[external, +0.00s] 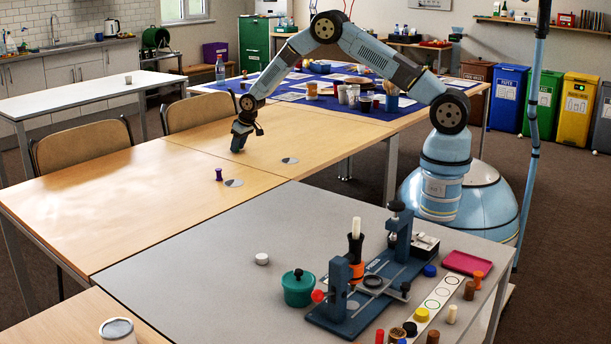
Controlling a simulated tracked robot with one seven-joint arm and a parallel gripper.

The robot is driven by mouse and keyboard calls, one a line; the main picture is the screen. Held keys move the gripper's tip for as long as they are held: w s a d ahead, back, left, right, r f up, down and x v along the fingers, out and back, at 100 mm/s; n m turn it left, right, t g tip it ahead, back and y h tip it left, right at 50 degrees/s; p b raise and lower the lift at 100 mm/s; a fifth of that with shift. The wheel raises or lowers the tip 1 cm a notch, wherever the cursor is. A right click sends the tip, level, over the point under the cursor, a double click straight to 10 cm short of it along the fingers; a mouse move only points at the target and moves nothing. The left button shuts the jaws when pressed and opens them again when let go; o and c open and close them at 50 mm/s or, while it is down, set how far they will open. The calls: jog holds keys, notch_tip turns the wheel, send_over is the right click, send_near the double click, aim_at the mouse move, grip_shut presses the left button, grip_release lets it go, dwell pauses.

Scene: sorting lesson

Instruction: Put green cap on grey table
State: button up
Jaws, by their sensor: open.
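The grey table (200,265) stands in the foreground, its top partly covered with items. I cannot make out a green cap for certain. A dark green lidded pot (298,291) stands on the grey table, beside a blue clamp fixture. My gripper (238,148) is low over the far part of the wooden table, pointing down. Its jaws are open, but they are small here and anything between them is hidden.
The wooden table (100,215) holds a purple peg (219,174) and silver discs (233,183). The blue fixture (375,280), a white cap (262,259), a pink tray (467,262) and several small caps occupy the grey table. Its left part is mostly clear.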

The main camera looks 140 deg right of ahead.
jog(key=shift+w+a+f, duration=0.25)
jog(key=shift+w+a, duration=0.1)
jog(key=shift+w, duration=0.1)
jog(key=v, duration=1.2)
jog(key=shift+s+d+r, duration=0.2)
jog(key=shift+d+r, duration=0.1)
jog(key=shift+r, duration=0.1)
